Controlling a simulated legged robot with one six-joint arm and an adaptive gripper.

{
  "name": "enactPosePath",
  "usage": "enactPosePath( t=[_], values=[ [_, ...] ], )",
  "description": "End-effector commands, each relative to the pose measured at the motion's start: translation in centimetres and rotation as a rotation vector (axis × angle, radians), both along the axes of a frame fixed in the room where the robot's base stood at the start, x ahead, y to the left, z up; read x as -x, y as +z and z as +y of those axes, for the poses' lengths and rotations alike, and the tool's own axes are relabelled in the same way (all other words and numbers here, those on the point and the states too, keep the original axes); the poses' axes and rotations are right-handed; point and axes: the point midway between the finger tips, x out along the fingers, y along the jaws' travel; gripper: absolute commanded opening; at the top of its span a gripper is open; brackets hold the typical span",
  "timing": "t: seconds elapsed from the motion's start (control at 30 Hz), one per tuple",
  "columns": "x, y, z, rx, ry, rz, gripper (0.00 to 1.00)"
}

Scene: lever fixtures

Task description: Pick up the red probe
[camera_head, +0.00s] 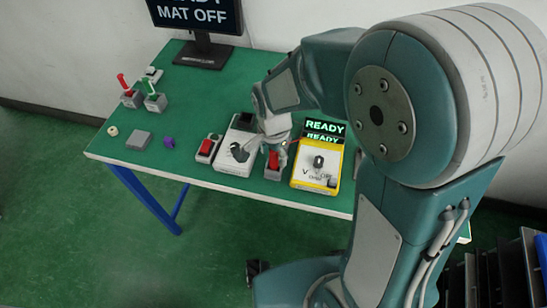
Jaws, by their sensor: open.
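Two other red pieces sit in grey holders: one red piece (207,147) left of the white box, another red piece (274,161) left of the yellow meter (318,170). My gripper (277,147) is open above the front of the table, between the white box and the meter, near the second red piece. Its fingers are small and partly blend with things behind.
The green table (208,92) has clear room behind the boxes. A white box (234,166) with a black knob stands near the front edge. A grey block (138,139), a purple piece (168,142) and a pale ring (112,131) lie front left. A monitor (200,53) stands behind.

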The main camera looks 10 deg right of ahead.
Motion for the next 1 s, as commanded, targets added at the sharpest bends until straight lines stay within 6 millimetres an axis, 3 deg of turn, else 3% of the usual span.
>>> enactPosePath(
  t=[0.13, 0.17, 0.3, 0.33, 0.77, 1.0],
  values=[
    [0.0, 0.0, 0.0, -0.001, 0.000, -0.001, 0.71],
    [0.0, 0.0, 0.0, -0.001, 0.000, -0.001, 0.66],
    [0.0, 0.0, 0.0, 0.000, 0.000, 0.000, 0.04],
    [0.0, 0.0, 0.0, 0.000, 0.000, 0.000, 0.00],
    [0.0, 0.3, 0.0, 0.000, 0.000, 0.000, 0.00],
    [-0.1, 3.0, 0.0, -0.002, 0.000, -0.005, 0.00]
  ],
)
